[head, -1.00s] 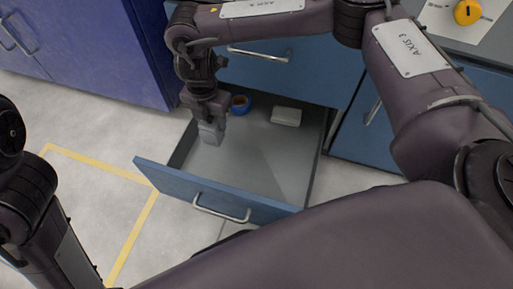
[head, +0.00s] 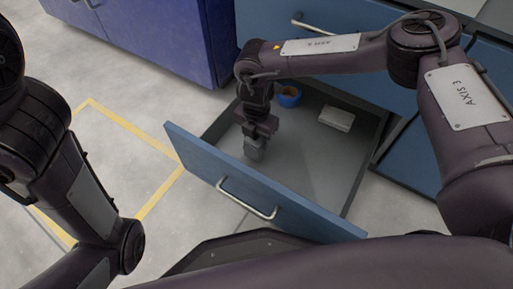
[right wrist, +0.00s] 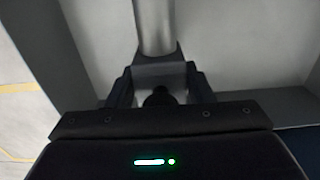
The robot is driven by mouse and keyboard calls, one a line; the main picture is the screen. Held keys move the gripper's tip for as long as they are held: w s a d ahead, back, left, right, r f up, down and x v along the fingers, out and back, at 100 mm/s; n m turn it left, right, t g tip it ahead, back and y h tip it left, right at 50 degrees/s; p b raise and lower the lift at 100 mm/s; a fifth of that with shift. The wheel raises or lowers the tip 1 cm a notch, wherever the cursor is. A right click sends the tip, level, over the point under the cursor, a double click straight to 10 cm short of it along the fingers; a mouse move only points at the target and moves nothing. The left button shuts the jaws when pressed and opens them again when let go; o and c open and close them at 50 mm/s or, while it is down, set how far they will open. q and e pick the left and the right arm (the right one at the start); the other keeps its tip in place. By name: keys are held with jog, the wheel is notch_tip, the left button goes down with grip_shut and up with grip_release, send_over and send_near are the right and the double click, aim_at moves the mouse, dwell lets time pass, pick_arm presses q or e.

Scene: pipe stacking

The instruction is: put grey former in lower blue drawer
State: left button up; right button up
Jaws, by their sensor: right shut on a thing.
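The lower blue drawer (head: 233,173) is pulled open, and its grey floor (head: 297,163) shows in the head view. My right gripper (head: 258,138) points down inside the drawer's outline, near its left side. It is shut on the grey former (head: 253,151), whose lower end is at or close to the drawer floor; I cannot tell whether it touches. In the right wrist view the grey former (right wrist: 154,25) stands out from between the fingers of the right gripper (right wrist: 157,75). My left gripper is out of view; only my left arm shows.
The middle and right of the drawer floor are clear. A purple-blue cabinet (head: 150,35) stands at the upper left.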

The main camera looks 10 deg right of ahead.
notch_tip(320, 180, down, 4)
jog(key=b, duration=0.2)
jog(key=shift+f+b, duration=0.15)
jog(key=shift+b, duration=0.2)
jog(key=o, duration=1.3)
jog(key=shift+o, duration=0.2)
notch_tip(320, 180, up, 11)
jog(key=p, duration=0.7)
jog(key=shift+r, duration=0.6)
